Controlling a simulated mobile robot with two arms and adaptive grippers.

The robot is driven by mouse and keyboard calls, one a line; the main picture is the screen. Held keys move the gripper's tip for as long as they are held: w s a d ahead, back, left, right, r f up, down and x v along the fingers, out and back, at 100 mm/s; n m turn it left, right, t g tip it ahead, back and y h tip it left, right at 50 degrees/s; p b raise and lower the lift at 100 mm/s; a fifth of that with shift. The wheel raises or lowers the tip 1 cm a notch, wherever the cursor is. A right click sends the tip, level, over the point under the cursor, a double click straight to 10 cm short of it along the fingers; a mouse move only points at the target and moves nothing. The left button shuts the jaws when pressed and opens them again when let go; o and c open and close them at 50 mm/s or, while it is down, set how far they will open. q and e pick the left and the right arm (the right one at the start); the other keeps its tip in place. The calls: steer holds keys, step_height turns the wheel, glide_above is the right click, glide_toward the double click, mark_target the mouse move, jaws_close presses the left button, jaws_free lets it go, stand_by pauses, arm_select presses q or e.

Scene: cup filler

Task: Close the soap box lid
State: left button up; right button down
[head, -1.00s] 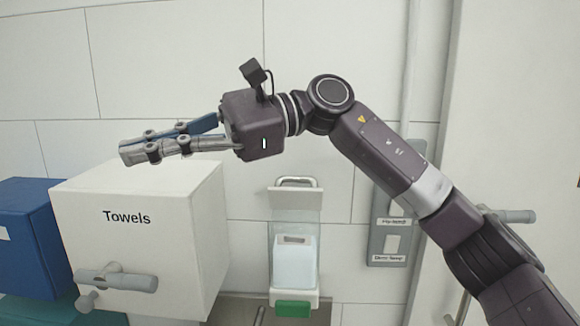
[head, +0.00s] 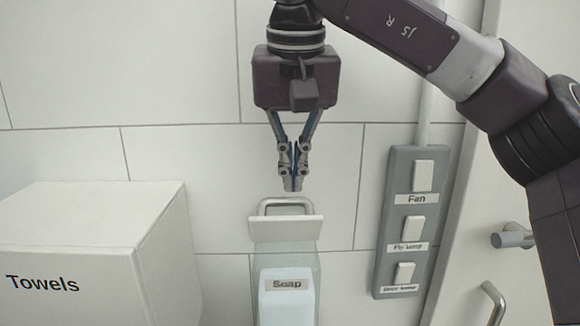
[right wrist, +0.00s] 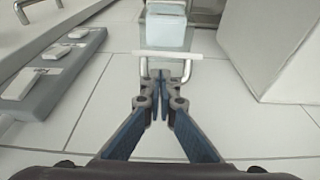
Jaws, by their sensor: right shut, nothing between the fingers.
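The soap box (head: 285,262) is a clear wall box holding a white block labelled "Soap" (head: 287,301). Its white lid (head: 286,229) stands at the top, with a metal bar handle (head: 286,204) at its upper edge. The lid looks raised, though its exact angle is hard to tell. My right gripper (head: 293,188) points down just above the handle, shut and empty. In the right wrist view the fingertips (right wrist: 160,103) are just short of the handle (right wrist: 146,71), with the lid edge (right wrist: 168,54) and soap block (right wrist: 168,34) beyond. My left gripper is out of view.
A white box labelled "Towels" (head: 75,245) stands to the left. A grey switch panel (head: 392,262) with several switches is on the wall to the right, near a door handle (head: 512,236). The tiled wall between the towel box and soap box is bare.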

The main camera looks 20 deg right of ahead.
mark_target(291, 204)
steer(key=x, duration=0.6)
steer(key=shift+w+r+p, duration=0.15)
steer(key=shift+w+p, duration=0.15)
steer(key=shift+p, duration=0.05)
steer(key=shift+s+f, duration=0.1)
steer(key=shift+f, duration=0.25)
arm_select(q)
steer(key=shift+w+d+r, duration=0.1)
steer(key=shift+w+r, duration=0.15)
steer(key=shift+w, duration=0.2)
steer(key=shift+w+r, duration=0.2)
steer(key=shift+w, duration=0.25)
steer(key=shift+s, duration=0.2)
arm_select(e)
steer(key=shift+w+f, duration=0.1)
steer(key=shift+w, duration=0.1)
